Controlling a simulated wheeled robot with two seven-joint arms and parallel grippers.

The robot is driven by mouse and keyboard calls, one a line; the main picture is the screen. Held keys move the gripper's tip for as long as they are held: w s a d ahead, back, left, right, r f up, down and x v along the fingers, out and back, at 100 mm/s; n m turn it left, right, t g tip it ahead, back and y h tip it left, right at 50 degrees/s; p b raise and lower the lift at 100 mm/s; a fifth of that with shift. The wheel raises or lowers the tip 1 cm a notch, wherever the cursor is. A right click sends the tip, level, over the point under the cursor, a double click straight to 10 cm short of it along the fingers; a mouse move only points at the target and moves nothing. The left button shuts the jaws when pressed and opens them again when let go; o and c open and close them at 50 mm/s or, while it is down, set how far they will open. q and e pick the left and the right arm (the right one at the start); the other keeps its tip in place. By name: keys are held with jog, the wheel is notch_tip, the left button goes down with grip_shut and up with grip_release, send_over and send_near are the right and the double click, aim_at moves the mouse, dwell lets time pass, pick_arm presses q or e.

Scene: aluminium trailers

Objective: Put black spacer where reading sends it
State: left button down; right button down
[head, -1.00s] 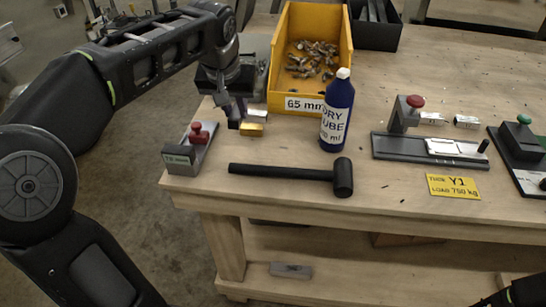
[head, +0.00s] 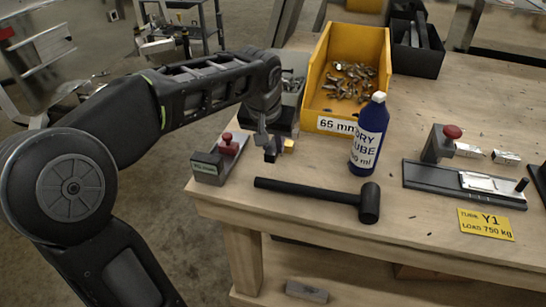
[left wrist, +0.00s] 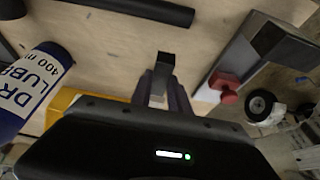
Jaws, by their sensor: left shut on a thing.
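My left gripper (head: 268,148) is low over the bench's left end, shut on a small dark block, the black spacer (left wrist: 166,60). In the left wrist view the block sticks out beyond the fingertips. A gold spacer (head: 289,146) sits just right of the gripper, partly hidden. My right gripper is not in view.
A yellow bin (head: 317,75) of fasteners, labelled 65 mm, stands behind. A blue lube bottle (head: 367,140) and a black mallet (head: 310,190) are to the right.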

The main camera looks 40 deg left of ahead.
aim_at(271, 150)
pick_arm(q)
jog(key=shift+f, duration=0.25)
jog(key=shift+f, duration=1.75)
jog(key=shift+f+b, duration=0.2)
jog(key=shift+b, duration=0.1)
jog(key=c, duration=1.2)
grip_release()
jog(key=shift+c, duration=0.2)
jog(key=shift+r, duration=0.1)
jog(key=shift+s+r, duration=0.1)
jog(key=shift+r, duration=0.4)
jog(key=v, duration=1.1)
jog(key=shift+p, duration=0.4)
jog(key=shift+s+d, duration=0.1)
jog(key=shift+s, duration=0.05)
